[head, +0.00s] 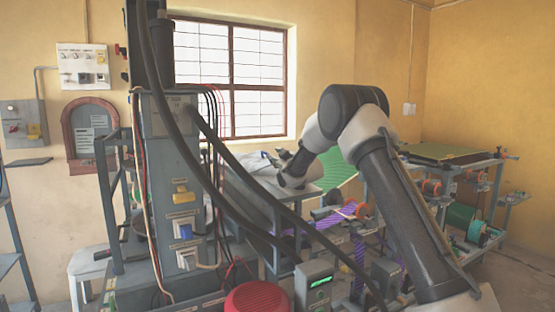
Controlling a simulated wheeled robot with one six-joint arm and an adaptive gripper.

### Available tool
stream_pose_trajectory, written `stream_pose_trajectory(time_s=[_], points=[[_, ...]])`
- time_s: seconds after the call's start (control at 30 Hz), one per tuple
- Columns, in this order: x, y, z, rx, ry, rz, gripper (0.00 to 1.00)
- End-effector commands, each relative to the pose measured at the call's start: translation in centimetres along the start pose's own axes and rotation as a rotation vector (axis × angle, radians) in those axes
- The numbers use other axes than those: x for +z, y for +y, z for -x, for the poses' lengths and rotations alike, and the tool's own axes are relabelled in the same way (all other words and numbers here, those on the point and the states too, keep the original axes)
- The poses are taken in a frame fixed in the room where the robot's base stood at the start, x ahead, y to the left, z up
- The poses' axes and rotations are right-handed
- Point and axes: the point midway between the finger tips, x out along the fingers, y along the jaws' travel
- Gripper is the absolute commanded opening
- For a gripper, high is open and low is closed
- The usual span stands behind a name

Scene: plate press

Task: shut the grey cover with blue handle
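A light grey panel (256,166), which looks like the grey cover, lies on top of the grey machine frame (300,192) below the window. My arm reaches in from the lower right and bends down toward the panel. My gripper (281,154) is small and dark at the panel's right side, partly hidden by my wrist. I cannot tell whether it touches the panel or whether its fingers are open.
A grey control column (172,190) with switches and thick black hoses stands at the left, partly in front of the machine. A red round object (257,298) and a grey display box (314,287) are in front. A green-topped table (443,152) stands at the right.

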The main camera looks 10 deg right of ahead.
Motion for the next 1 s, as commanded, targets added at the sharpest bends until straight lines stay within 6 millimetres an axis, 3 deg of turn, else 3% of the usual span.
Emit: stream_pose_trajectory(time_s=[0.33,0.4,0.47,0.53,0.6,0.7,0.87,1.0], points=[[0.0,0.0,0.7,0.0,0.0,0.0,0.32],[-0.1,0.1,0.7,0.002,0.002,0.0,0.21],[-1.0,0.7,0.8,0.009,0.013,0.002,0.1],[-3.5,2.1,0.7,0.018,0.045,0.022,0.0],[-7.4,3.6,0.2,-0.018,0.059,0.02,0.0],[-9.8,4.5,-0.2,-0.075,0.005,-0.091,0.0],[-10.5,5.3,-0.4,-0.1,-0.124,-0.297,0.0],[-9.2,5.3,-0.4,-0.084,-0.215,-0.45,0.0]])
